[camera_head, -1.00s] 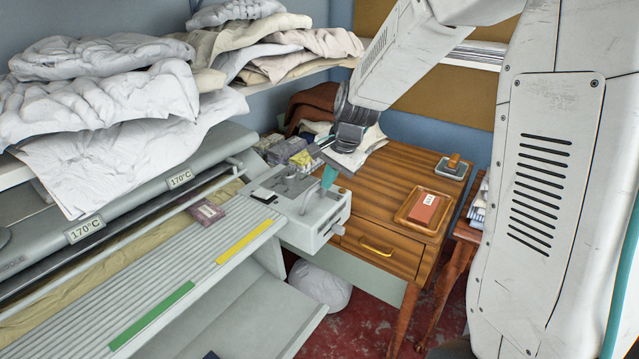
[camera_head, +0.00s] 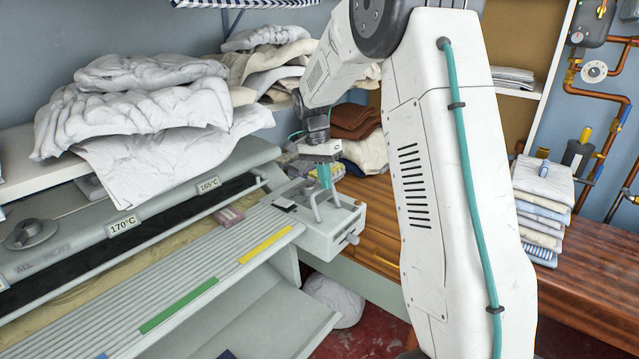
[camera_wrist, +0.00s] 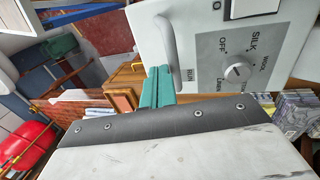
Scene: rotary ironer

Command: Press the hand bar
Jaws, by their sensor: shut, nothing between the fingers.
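A grey bar handle (camera_head: 317,207), which I take to be the hand bar, stands on the pale control box (camera_head: 337,235) at the ironer's right end. In the wrist view the handle (camera_wrist: 168,38) rises from the box face (camera_wrist: 270,55) near a "RUN" mark. My gripper (camera_head: 325,180) has teal fingertips, shut and empty, just above the handle in the head view. In the wrist view the fingertips (camera_wrist: 157,80) are close to the handle's lower end. I cannot tell whether they touch it. My gripper's body hides what is below.
A dial (camera_wrist: 237,72) marked OFF and SILK is on the box. White laundry (camera_head: 150,110) lies on the shelf behind the roller. Green (camera_head: 180,305) and yellow (camera_head: 266,245) strips mark the ironer's front board. A wooden table (camera_head: 590,295) with folded cloths (camera_head: 540,215) stands at right.

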